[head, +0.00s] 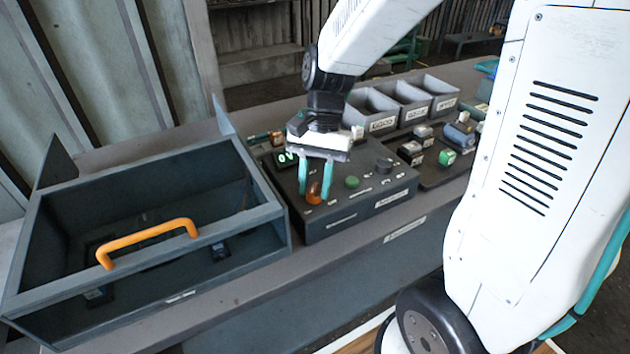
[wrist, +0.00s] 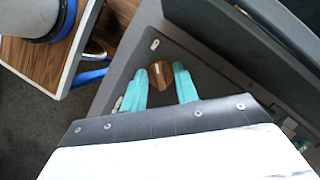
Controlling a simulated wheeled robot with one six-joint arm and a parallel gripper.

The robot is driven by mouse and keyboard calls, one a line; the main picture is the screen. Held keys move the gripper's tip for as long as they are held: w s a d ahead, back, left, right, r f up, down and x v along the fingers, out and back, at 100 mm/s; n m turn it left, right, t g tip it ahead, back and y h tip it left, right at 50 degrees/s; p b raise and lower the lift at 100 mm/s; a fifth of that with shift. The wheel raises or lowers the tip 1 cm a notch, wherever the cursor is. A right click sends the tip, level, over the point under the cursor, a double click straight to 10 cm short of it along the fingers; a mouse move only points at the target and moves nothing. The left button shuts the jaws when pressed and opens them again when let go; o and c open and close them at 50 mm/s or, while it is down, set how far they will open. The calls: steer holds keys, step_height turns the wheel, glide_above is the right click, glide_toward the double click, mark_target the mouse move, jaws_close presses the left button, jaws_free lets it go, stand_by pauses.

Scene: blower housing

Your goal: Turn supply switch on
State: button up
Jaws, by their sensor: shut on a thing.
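The dark control box (head: 345,225) stands on the bench and carries an orange-brown rotary switch (head: 314,192) near its front left corner. In the wrist view, the round brown switch (wrist: 161,75) with a pale mark on top sits between the two teal fingertips (wrist: 160,80). A green button (head: 352,182), a black knob (head: 384,165) and a small lit green display (head: 285,158) share the panel.
An open grey housing with an orange handle (head: 148,242) stands close on the left. Grey bins (head: 410,98) stand behind. A dark tray of small blocks (head: 446,157) lies to the right. The bench front strip (head: 340,260) is clear.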

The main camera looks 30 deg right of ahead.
steer(key=o, duration=1)
steer(key=shift+c, duration=0.2)
steer(key=v, duration=0.8)
steer(key=shift+f, duration=0.1)
steer(key=s+r+n+t+h, duration=0.3)
steer(key=s+n, duration=0.6)
steer(key=s, duration=0.7)
steer(key=shift+s+d+r+t, duration=0.2)
steer(key=shift+d+t, duration=0.05)
steer(key=shift+t, duration=0.45)
